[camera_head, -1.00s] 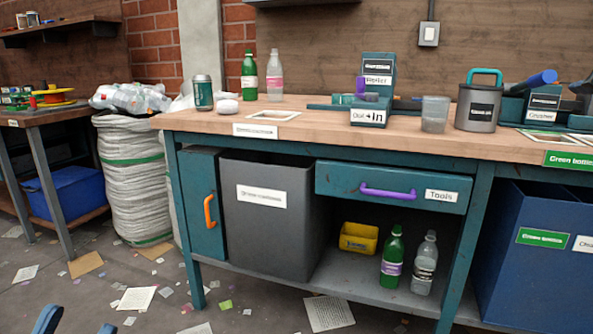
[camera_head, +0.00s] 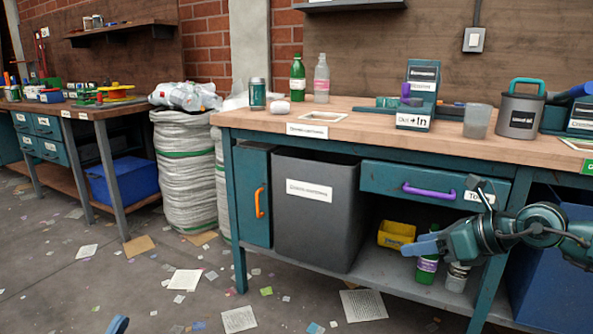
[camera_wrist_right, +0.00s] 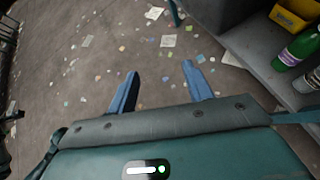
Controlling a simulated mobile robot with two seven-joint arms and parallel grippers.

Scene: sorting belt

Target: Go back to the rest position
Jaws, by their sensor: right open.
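My right gripper (camera_head: 418,246) comes in from the right in the head view, in front of the workbench's lower shelf. Of my left gripper, only a blue fingertip (camera_head: 118,325) shows at the bottom edge of the head view. Its other parts are out of frame.
Below are a grey bin (camera_head: 315,215), a purple-handled drawer (camera_head: 400,182) and a yellow box (camera_head: 396,234). Paper scraps litter the open floor at the left.

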